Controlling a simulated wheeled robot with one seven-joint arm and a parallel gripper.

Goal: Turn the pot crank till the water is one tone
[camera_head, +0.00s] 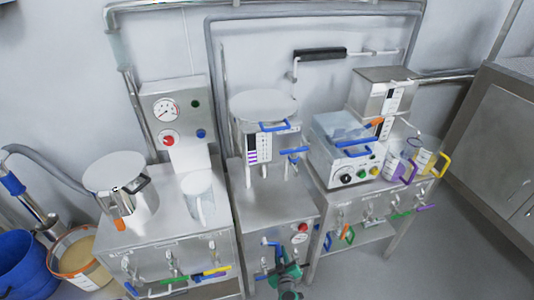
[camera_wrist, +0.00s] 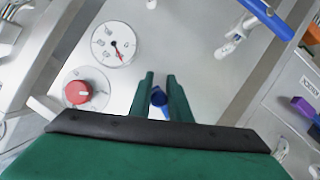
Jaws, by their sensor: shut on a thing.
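My gripper (camera_head: 288,272) is low at the front of the middle steel cabinet. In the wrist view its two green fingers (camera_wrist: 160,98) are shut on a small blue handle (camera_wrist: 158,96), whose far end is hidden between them. A blue handle also shows just above the gripper in the head view (camera_head: 271,243). I cannot tell for sure that it is the pot crank. A lidded pot (camera_head: 263,106) with a striped level window (camera_head: 258,150) stands on this cabinet. The tone of the water cannot be made out.
A red knob (camera_wrist: 79,93) and a round dial (camera_wrist: 114,44) are close to my fingers on the panel. A blue bar (camera_wrist: 266,16) crosses the upper right of the wrist view. Steel benches with vessels flank the cabinet. A blue bucket (camera_head: 25,262) stands at left; floor at right is clear.

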